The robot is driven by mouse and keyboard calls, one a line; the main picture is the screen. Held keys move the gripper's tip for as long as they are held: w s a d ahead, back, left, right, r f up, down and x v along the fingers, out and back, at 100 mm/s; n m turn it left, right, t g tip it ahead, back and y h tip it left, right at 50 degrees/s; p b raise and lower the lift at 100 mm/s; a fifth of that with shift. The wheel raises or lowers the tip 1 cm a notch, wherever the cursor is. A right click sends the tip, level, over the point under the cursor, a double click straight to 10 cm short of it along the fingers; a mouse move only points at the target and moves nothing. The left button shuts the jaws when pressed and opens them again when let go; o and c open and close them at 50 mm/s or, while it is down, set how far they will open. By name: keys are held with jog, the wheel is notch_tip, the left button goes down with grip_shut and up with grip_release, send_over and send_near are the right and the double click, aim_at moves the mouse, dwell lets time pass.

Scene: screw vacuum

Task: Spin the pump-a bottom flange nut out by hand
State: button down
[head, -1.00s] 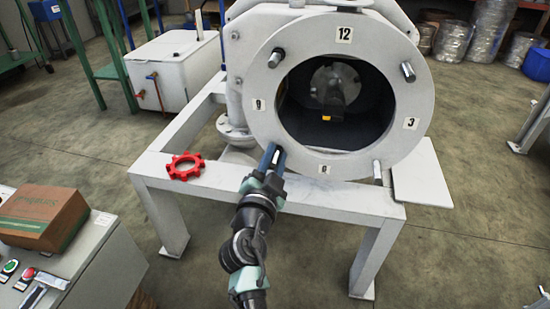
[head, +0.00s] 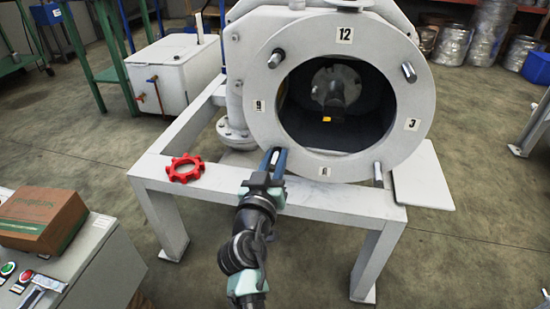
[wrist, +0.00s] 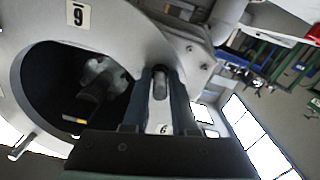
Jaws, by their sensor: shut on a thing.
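The pump's round white face flange (head: 262,130) surrounds a dark opening and carries clock numbers 12, 3, 6 and 9. My gripper (head: 274,158) reaches up to the flange's lower left, between 9 and 6. In the wrist view its two blue fingers (wrist: 163,85) close around a small grey metal piece (wrist: 160,84), which I take as the bottom flange nut. The fingers hide its sides, and its thread is too small to make out. Metal studs stand at upper left (head: 276,58), upper right (head: 409,72) and lower right (head: 378,171).
A red toothed ring (head: 184,168) lies on the white frame (head: 335,199) left of my gripper. A cardboard box (head: 40,220) sits on the control cabinet at lower left. A white plate (head: 424,177) is at the right. The floor in front is clear.

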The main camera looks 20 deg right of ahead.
jog(key=n+p, duration=0.1)
jog(key=n, duration=0.3)
jog(key=shift+r+n, duration=0.1)
jog(key=shift+n, duration=0.2)
jog(key=n+p, duration=0.1)
jog(key=n, duration=0.2)
jog(key=shift+n, duration=0.4)
jog(key=n+p, duration=0.2)
jog(key=n, duration=0.2)
jog(key=shift+r, duration=0.1)
jog(key=n+p, duration=0.1)
jog(key=n, duration=0.3)
jog(key=n+p, duration=0.2)
jog(key=n, duration=0.2)
jog(key=shift+n, duration=0.3)
jog(key=n+p, duration=0.2)
jog(key=n, duration=0.2)
jog(key=shift+w+d+r+n, duration=0.1)
jog(key=shift+n, duration=0.2)
jog(key=n+p, duration=0.1)
jog(key=n, duration=0.2)
jog(key=shift+p, duration=0.4)
jog(key=n+p, duration=0.1)
jog(key=n, duration=0.3)
jog(key=shift+n+p, duration=0.3)
jog(key=shift+p, duration=0.05)
